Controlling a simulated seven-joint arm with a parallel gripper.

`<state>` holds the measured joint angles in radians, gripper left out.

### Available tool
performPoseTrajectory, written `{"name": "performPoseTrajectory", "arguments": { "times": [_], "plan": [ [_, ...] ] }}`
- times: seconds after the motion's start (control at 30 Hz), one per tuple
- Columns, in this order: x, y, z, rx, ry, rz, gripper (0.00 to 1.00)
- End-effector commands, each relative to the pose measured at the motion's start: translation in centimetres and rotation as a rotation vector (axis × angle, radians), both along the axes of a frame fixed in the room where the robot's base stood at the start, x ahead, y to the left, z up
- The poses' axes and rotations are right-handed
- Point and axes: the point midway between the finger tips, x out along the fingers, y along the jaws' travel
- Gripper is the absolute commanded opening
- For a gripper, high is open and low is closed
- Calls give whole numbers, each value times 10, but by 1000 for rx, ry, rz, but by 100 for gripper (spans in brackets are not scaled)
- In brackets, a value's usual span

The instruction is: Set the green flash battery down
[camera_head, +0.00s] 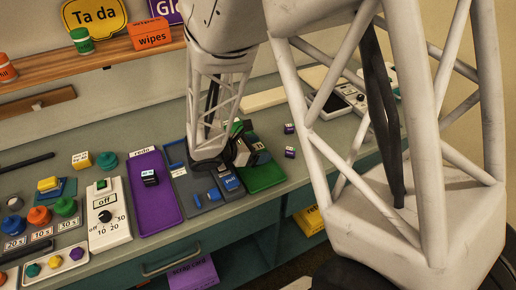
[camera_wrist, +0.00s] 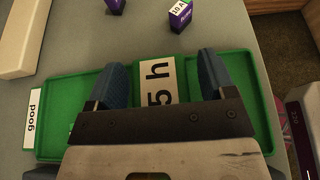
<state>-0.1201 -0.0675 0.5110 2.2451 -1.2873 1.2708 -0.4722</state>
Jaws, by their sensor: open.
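The green flash battery (camera_wrist: 156,82), with a white "5 h" label, lies between my fingers on the green tray marked "good" (camera_wrist: 68,100) in the wrist view. My gripper (camera_wrist: 162,64) is open, with one blue finger on each side of the battery and a gap showing beside it. In the head view my gripper (camera_head: 238,150) is down at the green tray (camera_head: 266,178), and the arm hides most of the battery.
Small purple boxes (camera_wrist: 180,14) stand behind the tray. A purple tray marked "redo" (camera_head: 152,205) and a grey board with blue parts (camera_head: 205,195) lie left of the green tray. Button boxes (camera_head: 108,218) fill the left bench. The counter's front edge is close to the tray.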

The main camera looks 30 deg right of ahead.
Motion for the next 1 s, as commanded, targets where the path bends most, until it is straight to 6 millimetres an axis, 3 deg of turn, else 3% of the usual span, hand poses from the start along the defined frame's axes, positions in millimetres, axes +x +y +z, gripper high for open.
{"name": "performPoseTrajectory", "arguments": {
  "times": [0.47,1.0],
  "plan": [
    [0,16,9,0,-1,2,76],
    [1,69,31,0,-1,3,76]
  ]
}}
